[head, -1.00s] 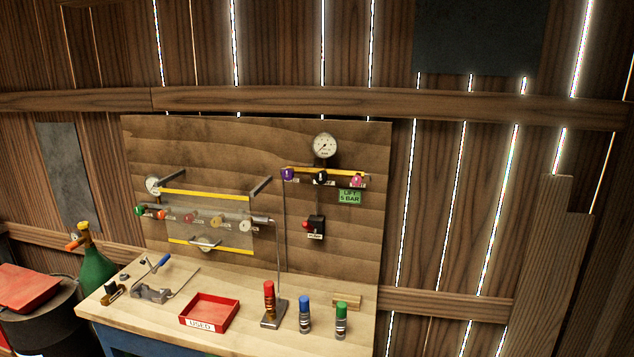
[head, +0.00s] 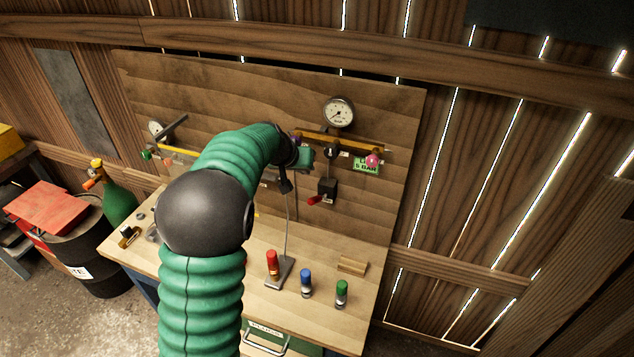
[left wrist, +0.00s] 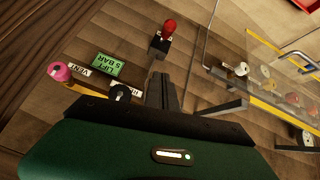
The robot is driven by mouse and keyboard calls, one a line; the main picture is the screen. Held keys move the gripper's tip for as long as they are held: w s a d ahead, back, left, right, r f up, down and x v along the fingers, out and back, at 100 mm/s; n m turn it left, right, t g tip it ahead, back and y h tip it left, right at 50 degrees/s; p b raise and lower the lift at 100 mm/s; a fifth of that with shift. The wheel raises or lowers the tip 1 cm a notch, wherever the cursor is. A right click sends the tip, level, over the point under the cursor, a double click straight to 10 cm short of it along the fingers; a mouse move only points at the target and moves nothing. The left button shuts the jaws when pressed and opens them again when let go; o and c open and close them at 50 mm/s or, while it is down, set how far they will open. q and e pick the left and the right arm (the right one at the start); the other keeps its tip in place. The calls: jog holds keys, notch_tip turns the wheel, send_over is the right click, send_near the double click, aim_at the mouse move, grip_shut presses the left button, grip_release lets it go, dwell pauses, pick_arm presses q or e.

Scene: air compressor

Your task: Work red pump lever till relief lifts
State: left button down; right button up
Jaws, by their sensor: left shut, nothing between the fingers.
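The red pump lever (head: 314,199) sticks out of a small black pump body (head: 327,188) on the wooden backboard, below the round pressure gauge (head: 338,112). In the left wrist view the red lever knob (left wrist: 169,27) stands beyond the fingertips, apart from them. My left gripper (head: 308,158) is in front of the board, above and a little left of the lever, partly hidden by its own arm. In the wrist view its fingers (left wrist: 163,90) are shut and empty. The green "LIFT 5 BAR" sign (left wrist: 108,67) is beside them. The gauge needle is too small to read. My right gripper is out of view.
A pink vent knob (head: 373,160) and a black knob (left wrist: 120,92) sit on the yellow rail near my left gripper.

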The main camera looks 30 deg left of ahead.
pick_arm(q)
jog(key=p, duration=0.5)
send_over(318, 199)
jog(key=w+a, duration=0.2)
jog(key=a, duration=0.1)
notch_tip(318, 199, down, 8)
jog(key=shift+s+d+f, duration=0.2)
jog(key=shift+s+f, duration=0.25)
jog(key=shift+f, duration=0.15)
jog(key=shift+s+d+f, duration=0.2)
jog(key=shift+s+f, duration=0.25)
jog(key=shift+f, duration=0.1)
jog(key=shift+s+d+f, duration=0.35)
jog(key=shift+d, duration=0.05)
jog(key=shift+w, duration=0.1)
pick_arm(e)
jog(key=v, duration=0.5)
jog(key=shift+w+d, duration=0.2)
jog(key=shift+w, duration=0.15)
pick_arm(q)
jog(key=shift+w+f, duration=0.1)
jog(key=shift+f, duration=0.05)
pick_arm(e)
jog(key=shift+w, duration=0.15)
